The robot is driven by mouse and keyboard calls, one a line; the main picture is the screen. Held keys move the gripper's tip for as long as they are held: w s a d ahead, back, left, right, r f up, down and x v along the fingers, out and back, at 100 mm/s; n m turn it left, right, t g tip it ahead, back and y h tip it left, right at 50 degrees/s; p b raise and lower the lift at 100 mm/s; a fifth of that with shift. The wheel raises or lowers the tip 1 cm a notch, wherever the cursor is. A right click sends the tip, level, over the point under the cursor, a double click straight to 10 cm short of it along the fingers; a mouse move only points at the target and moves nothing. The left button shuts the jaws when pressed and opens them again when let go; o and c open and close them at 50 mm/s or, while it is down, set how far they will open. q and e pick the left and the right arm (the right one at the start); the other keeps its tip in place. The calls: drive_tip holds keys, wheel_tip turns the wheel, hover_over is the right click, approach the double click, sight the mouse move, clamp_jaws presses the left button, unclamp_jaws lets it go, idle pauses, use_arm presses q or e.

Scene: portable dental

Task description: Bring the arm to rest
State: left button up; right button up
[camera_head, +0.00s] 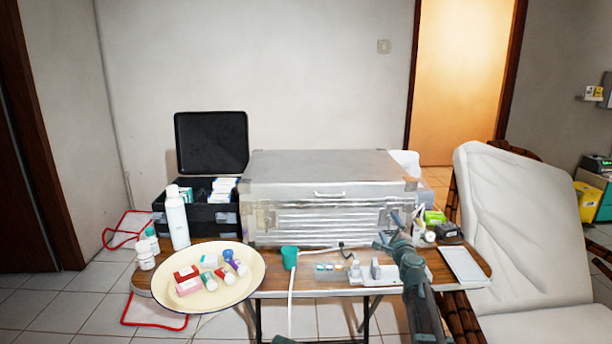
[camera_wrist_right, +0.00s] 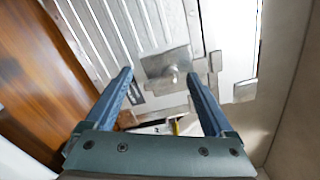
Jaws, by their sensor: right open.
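My right arm rises from the lower right in the head view. Its gripper (camera_head: 390,232) is above the right part of the wooden table (camera_head: 470,290), in front of the silver metal case (camera_head: 320,200). In the right wrist view the two blue fingers of the gripper (camera_wrist_right: 158,76) stand apart with nothing held between them. The ribbed front of the case (camera_wrist_right: 130,25) and its metal latch (camera_wrist_right: 168,66) show beyond the fingertips. My left gripper does not show.
A cream basin (camera_head: 245,292) with small bottles and boxes sits at the table's front left. A white spray can (camera_head: 177,218) and a black open case (camera_head: 211,143) stand behind it. A white tray (camera_head: 463,264) lies at the right edge, near a white reclining chair (camera_head: 520,230).

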drive_tip(key=m, duration=0.5)
drive_tip(key=shift+a+r+p, duration=0.25)
drive_tip(key=shift+r+p, duration=0.05)
drive_tip(key=shift+r, duration=0.05)
drive_tip(key=m, duration=0.5)
drive_tip(key=shift+r+p, duration=0.3)
